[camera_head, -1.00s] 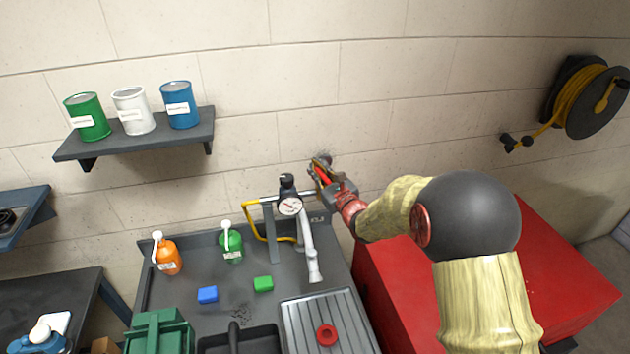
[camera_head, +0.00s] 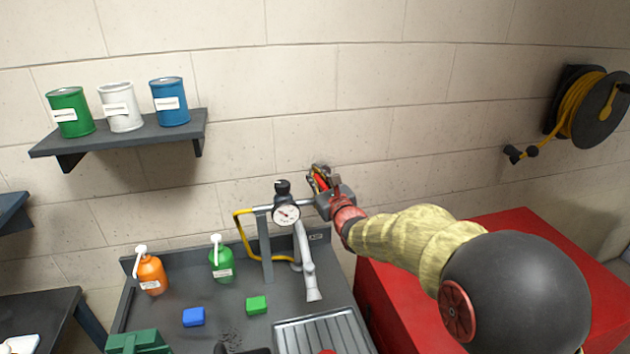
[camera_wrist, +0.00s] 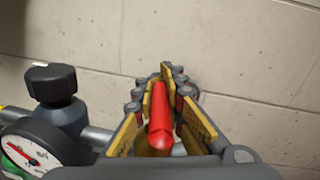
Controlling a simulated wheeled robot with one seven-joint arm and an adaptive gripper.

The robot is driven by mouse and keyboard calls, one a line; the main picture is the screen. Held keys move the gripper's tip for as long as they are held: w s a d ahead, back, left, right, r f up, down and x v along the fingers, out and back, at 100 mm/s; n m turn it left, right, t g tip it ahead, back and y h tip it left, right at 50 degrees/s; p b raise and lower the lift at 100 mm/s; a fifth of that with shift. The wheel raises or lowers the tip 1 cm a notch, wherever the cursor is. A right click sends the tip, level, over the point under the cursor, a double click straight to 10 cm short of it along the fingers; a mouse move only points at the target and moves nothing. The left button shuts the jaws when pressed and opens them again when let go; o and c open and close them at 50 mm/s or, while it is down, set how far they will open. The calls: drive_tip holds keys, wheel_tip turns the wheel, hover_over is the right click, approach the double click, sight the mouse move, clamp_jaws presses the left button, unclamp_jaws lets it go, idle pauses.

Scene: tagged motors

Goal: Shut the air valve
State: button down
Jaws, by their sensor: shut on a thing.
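The air valve's red lever handle (camera_wrist: 160,112) stands between the yellow-padded fingers of my gripper (camera_wrist: 165,85) in the wrist view. The fingers are shut on it. In the head view my gripper (camera_head: 320,180) is at the right end of the pipe, above the back edge of the bench, and a little red shows between its fingers. The valve body under the handle is hidden by my gripper. A round pressure gauge (camera_head: 286,214) with a black knob (camera_head: 283,189) sits on the pipe just left of my gripper. Both also show at the left of the wrist view.
A grey bench (camera_head: 239,290) holds an orange bottle (camera_head: 151,273), a green bottle (camera_head: 221,262), a blue block (camera_head: 194,317) and a green block (camera_head: 257,305). A red cabinet (camera_head: 395,300) stands right of it under my arm. A shelf with cans (camera_head: 130,138) hangs at left.

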drive_tip(key=shift+r, duration=0.15)
drive_tip(key=c, duration=1.8)
unclamp_jaws()
drive_tip(key=v, duration=1.2)
